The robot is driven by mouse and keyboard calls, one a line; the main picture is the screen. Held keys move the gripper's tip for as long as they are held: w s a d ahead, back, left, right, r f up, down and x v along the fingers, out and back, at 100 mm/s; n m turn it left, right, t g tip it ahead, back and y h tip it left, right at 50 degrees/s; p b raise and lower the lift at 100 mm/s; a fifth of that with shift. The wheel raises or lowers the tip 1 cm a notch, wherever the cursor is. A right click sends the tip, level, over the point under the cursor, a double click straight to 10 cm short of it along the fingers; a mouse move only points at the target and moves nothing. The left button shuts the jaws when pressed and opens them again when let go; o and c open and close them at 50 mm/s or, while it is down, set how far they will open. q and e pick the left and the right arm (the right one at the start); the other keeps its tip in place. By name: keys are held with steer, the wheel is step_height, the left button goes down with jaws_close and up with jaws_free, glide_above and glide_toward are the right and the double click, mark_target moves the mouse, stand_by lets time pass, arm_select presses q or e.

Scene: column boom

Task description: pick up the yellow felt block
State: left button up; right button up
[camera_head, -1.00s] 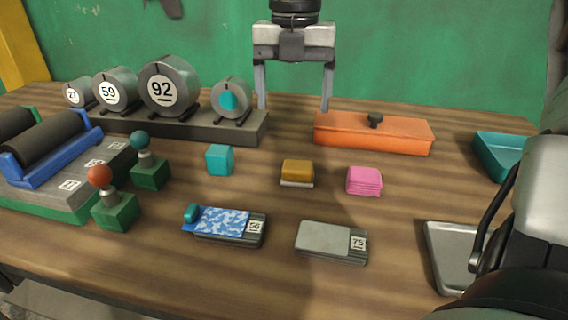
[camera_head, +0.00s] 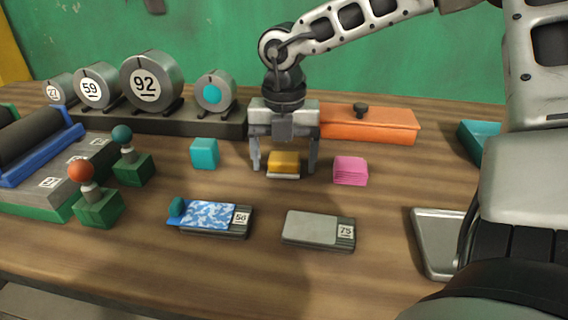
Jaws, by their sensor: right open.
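The yellow felt block (camera_head: 284,161) sits on the wooden table, with a pale layer along its bottom edge. My right gripper (camera_head: 284,166) is open and points down over it. One finger is left of the block and the other right of it, with gaps visible at the sides. I cannot tell whether the fingertips touch the table. My left gripper does not show.
A pink block (camera_head: 350,171) is close to the right finger, and a teal block (camera_head: 204,153) is to the left. An orange lidded box (camera_head: 370,125) stands behind right. Slabs labelled 56 (camera_head: 212,218) and 75 (camera_head: 318,230) lie in front. A metal tray (camera_head: 433,243) is at right.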

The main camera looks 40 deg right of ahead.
mark_target(284, 156)
steer(key=c, duration=1.1)
steer(key=shift+r, duration=0.1)
step_height(284, 156, up, 10)
steer(key=shift+f+p, duration=0.1)
steer(key=shift+p, duration=0.35)
